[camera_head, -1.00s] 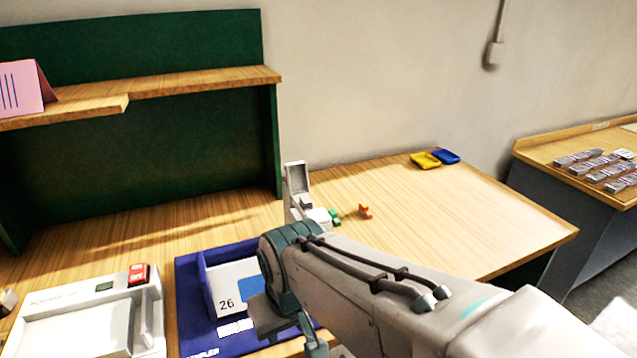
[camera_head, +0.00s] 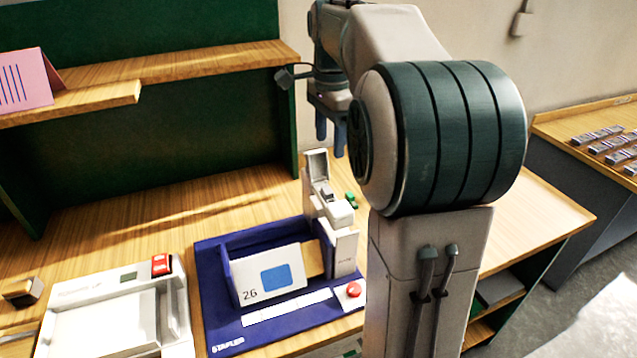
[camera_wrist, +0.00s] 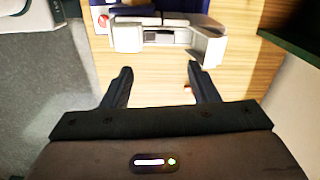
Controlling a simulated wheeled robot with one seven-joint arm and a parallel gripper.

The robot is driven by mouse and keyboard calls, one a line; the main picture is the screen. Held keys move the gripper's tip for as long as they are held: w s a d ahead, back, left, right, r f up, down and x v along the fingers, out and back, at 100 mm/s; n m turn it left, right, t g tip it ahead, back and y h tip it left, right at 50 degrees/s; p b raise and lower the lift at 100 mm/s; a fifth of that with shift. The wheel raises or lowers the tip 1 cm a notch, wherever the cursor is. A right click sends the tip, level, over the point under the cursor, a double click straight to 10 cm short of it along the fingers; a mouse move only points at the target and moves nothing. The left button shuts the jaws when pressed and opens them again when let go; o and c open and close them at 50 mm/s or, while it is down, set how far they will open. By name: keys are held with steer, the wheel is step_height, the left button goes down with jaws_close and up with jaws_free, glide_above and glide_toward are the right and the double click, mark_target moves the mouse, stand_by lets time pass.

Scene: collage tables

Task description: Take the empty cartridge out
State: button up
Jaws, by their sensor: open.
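The white stapler (camera_head: 342,250) stands on the right side of a blue base (camera_head: 216,313), with its lid (camera_head: 316,163) raised. A small grey piece (camera_head: 327,193) shows in its opened top; I cannot tell for certain that it is the cartridge. My gripper (camera_head: 330,147) is open and empty, fingers pointing down, above and behind the stapler. In the wrist view the stapler (camera_wrist: 127,38) lies beyond my open fingertips (camera_wrist: 159,68), apart from them, with a dark slot facing me.
A card marked 26 (camera_head: 262,283) stands on the blue base by a red button (camera_head: 353,290). A white machine (camera_head: 110,315) stands left. A green-backed shelf (camera_head: 200,62) rises behind. My arm hides much of the right table.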

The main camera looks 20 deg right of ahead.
steer(key=m, duration=0.1)
glide_above(327, 189)
steer(key=f, duration=0.7)
steer(key=shift+s+d+f, duration=0.1)
steer(key=shift+d+f, duration=0.05)
steer(key=shift+d, duration=0.2)
steer(key=shift+a+f+p, duration=0.2)
steer(key=shift+f+p, duration=0.15)
steer(key=shift+f, duration=1.05)
steer(key=shift+a+f+p, duration=0.15)
steer(key=shift+f+p, duration=0.2)
steer(key=shift+f, duration=1.05)
steer(key=c, duration=1)
